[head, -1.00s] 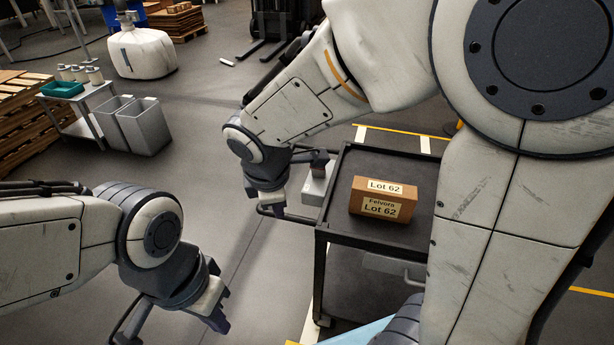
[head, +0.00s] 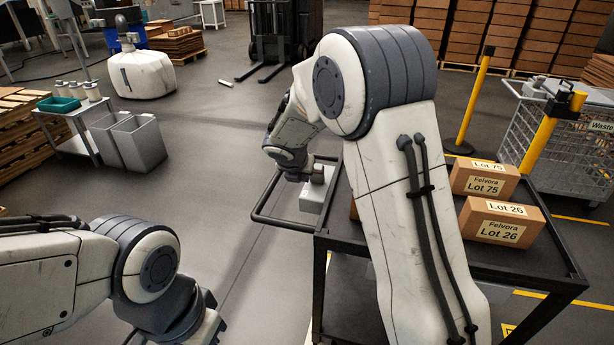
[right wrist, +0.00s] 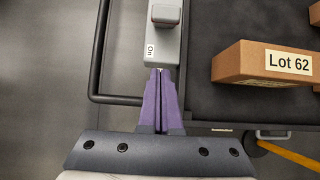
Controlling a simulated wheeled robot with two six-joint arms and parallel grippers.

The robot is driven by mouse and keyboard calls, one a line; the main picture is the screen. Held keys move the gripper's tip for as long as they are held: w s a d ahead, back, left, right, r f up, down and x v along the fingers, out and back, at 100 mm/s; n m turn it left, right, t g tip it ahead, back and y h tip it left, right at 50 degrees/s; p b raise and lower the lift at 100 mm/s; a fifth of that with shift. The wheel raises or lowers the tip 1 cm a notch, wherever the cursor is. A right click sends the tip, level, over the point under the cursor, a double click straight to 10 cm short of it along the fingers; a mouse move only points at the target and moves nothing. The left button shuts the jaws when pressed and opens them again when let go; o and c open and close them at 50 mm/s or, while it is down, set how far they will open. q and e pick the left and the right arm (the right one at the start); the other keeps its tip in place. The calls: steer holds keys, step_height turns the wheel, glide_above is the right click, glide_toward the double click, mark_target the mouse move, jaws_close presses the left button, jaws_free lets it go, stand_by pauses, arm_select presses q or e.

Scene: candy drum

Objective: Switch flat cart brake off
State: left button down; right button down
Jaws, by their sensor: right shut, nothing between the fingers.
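The flat cart (head: 515,265) has a black deck and a handle rail (head: 268,205) at its left end.
Cartons marked Lot 75 (head: 485,180) and Lot 26 (head: 503,222) stand on the deck. A Lot 62 carton (right wrist: 265,64) lies right of my right gripper. Yellow posts (head: 476,95) and a wire waste cage (head: 560,140) stand behind. The floor left of the cart is open.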

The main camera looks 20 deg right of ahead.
mark_target(317, 174)
steer(key=w+d+f, duration=0.1)
steer(key=w+f, duration=0.1)
steer(key=w+d+f, duration=0.1)
steer(key=w+f, duration=0.1)
steer(key=w+d+f, duration=0.2)
steer(key=shift+w+d+p, duration=0.1)
steer(key=shift+w+p, duration=0.05)
steer(key=shift+p, duration=0.25)
steer(key=shift+w+d+r, duration=0.1)
steer(key=shift+w+d, duration=0.1)
steer(key=shift+w, duration=0.05)
steer(key=shift+w+d+p, duration=0.2)
steer(key=shift+w+p, duration=0.1)
steer(key=shift+w, duration=0.05)
